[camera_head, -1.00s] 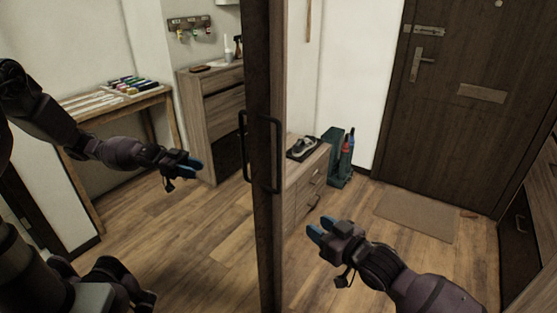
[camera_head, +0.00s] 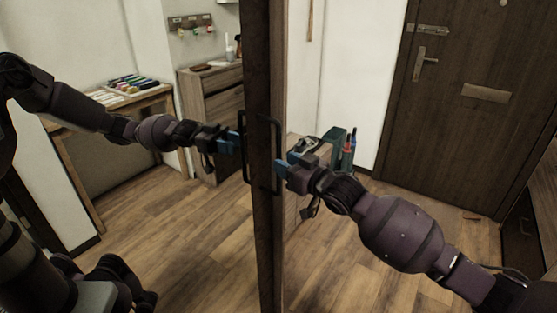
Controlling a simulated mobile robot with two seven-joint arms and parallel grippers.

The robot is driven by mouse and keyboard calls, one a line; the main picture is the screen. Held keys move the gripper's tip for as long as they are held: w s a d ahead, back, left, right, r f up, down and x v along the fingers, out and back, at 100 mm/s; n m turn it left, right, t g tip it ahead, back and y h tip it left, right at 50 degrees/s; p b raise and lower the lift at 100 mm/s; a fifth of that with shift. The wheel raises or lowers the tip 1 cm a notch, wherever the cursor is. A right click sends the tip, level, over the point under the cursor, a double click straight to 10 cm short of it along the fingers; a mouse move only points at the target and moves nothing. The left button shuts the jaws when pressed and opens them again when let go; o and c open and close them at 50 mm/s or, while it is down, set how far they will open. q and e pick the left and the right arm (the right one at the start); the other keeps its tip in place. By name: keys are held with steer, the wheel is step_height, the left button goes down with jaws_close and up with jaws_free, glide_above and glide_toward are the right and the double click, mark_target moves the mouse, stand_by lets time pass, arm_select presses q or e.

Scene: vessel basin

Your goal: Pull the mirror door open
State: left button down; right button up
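The mirror door has a dark frame (camera_head: 258,240) upright near the picture's middle, with its glass (camera_head: 180,240) to the left. A black handle (camera_head: 279,140) stands out from the frame; a second similar bar left of the frame looks like its reflection. My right gripper (camera_head: 286,165) is at the handle's lower half, its blue fingertips slightly apart and close around or beside the bar. I cannot tell whether they touch it. The arm left of the frame appears to be my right arm's reflection. My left gripper is not seen directly.
A dark entrance door (camera_head: 470,125) is at the right. Wooden floor (camera_head: 370,250) lies open below my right arm.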

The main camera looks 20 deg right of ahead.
steer(key=shift+x, duration=1.55)
steer(key=shift+c, duration=0.5)
jaws_close()
